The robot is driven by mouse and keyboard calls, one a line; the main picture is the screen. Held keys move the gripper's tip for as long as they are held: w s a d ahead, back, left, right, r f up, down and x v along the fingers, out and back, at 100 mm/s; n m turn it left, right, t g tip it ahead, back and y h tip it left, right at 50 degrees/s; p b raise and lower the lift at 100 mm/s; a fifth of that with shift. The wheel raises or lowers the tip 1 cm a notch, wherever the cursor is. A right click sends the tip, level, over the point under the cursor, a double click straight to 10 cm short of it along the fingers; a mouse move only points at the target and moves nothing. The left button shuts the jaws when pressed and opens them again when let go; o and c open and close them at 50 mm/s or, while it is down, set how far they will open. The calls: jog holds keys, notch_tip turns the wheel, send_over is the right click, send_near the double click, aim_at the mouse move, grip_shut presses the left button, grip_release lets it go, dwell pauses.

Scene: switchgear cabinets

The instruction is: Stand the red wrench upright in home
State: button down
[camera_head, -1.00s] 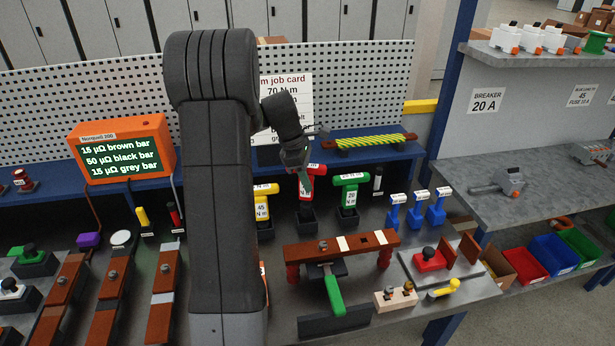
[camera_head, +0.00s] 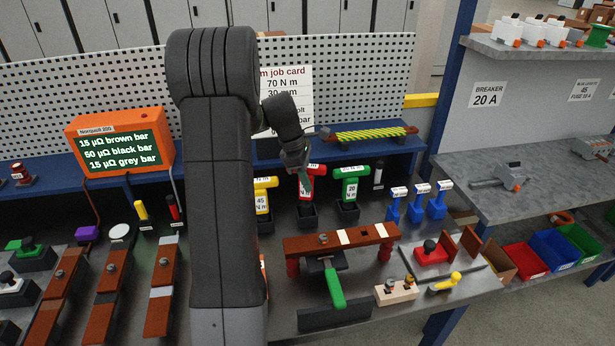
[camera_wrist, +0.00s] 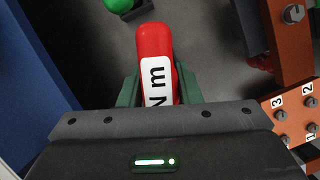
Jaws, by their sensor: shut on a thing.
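The red wrench (camera_head: 316,187) stands roughly upright between the yellow wrench (camera_head: 263,197) and the green wrench (camera_head: 350,187). Its lower end is over or in a black holder (camera_head: 308,217); I cannot tell whether it is fully seated. My gripper (camera_head: 304,180) is shut on its upper part from above and hides some of it. In the wrist view the red wrench's handle (camera_wrist: 153,60), with a white label, lies between the green fingers of my gripper (camera_wrist: 160,88). The red wrench's top is about level with the green wrench's top.
A brown bar on red supports (camera_head: 340,240) stands in front of the wrenches. Several blue tools (camera_head: 417,205) stand to the right. A blue shelf (camera_head: 400,150) with a yellow-striped bar (camera_head: 365,135) is behind. An orange meter (camera_head: 120,142) sits at left.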

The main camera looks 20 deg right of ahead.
jog(key=shift+f+b, duration=0.7)
jog(key=shift+f, duration=0.75)
jog(key=c, duration=1)
grip_release()
jog(key=shift+o, duration=0.2)
jog(key=b+v, duration=0.1)
jog(key=v, duration=1.3)
jog(key=shift+f, duration=0.15)
